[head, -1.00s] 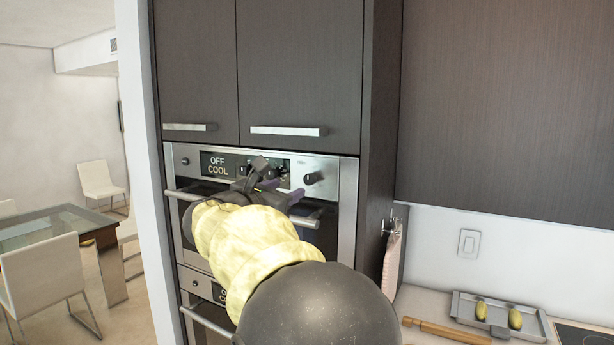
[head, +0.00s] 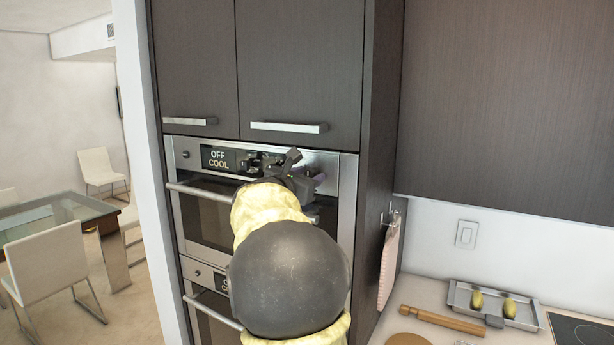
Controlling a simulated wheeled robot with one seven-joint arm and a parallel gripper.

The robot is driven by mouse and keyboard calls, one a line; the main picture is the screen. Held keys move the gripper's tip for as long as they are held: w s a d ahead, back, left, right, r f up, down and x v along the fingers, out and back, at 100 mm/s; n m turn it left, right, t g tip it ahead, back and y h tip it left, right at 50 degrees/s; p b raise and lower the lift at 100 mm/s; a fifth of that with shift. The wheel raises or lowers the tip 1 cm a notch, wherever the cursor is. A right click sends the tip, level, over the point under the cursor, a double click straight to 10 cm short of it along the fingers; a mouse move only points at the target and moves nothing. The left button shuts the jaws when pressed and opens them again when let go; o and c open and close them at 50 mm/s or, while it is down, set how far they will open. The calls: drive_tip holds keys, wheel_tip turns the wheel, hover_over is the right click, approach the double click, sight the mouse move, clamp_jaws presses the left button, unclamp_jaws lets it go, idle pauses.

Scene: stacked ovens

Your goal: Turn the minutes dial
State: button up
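The upper oven (head: 327,162) has a steel control panel with a black display (head: 217,158) reading "OFF COOL". A small dark knob (head: 185,155) is at the panel's left end. Dark controls (head: 246,161) show right of the display, partly covered. My gripper (head: 304,170), dark with purple on its fingers, is in front of the right part of the panel. It hides the round knob there. I cannot tell which knob is the minutes dial, whether the gripper touches one, or whether its fingers are closed.
Oven door handles (head: 190,191) stick out below the panel, and cabinet handles (head: 288,127) above it. A towel (head: 388,255) hangs on the cabinet's right side. A counter to the right holds a rolling pin (head: 440,320) and a tray (head: 525,317).

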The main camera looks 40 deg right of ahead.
drive_tip(key=c, duration=0.8)
